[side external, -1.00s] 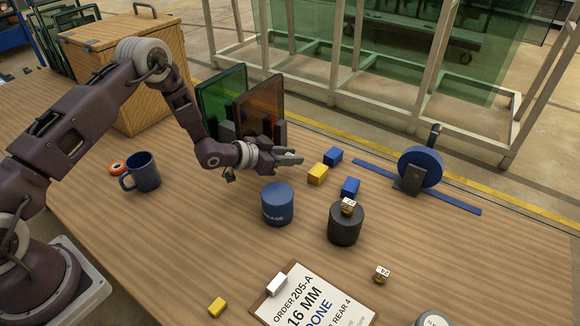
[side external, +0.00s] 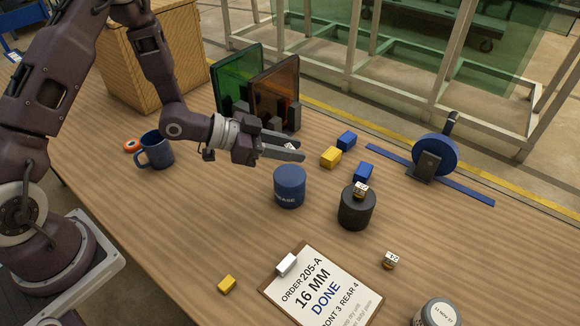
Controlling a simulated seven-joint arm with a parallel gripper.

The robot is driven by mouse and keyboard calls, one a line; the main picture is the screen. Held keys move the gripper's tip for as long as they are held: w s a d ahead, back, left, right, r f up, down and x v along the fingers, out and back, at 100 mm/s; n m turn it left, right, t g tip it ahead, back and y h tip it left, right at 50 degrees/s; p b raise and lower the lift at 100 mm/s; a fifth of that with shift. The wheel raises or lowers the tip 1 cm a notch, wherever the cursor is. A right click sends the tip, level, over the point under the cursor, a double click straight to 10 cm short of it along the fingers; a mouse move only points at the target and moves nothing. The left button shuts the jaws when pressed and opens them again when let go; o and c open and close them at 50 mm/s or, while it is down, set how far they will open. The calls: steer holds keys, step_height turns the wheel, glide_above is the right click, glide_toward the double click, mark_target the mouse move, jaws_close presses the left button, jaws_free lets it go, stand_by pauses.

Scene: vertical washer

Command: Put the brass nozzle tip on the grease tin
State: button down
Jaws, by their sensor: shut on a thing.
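The grease tin (side external: 289,188) is a dark blue round tin with pale lettering, upright near the middle of the table. My gripper (side external: 296,150) is shut on a small piece with a marked pale face, which I take as the brass nozzle tip (side external: 289,147). The fingers hide most of it. In the picture the fingers lie just above the tin's top, with a gap between. Two similar brass pieces with white marked faces show: one (side external: 361,189) on a black cylinder (side external: 356,212), one (side external: 389,261) on the table.
Yellow (side external: 331,157) and blue (side external: 347,140) blocks lie behind the tin. Green and amber panels (side external: 274,92) stand in a rack behind my gripper. A blue mug (side external: 156,150) is at left, a clipboard (side external: 322,285) in front.

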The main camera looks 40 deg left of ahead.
mark_target(287, 175)
step_height(287, 175, down, 5)
steer(key=shift+f, duration=0.1)
steer(key=c, duration=1.1)
jaws_free()
steer(key=shift+s+a+r, duration=0.15)
steer(key=shift+a+r, duration=0.1)
steer(key=v, duration=1.1)
steer(key=shift+a, duration=0.15)
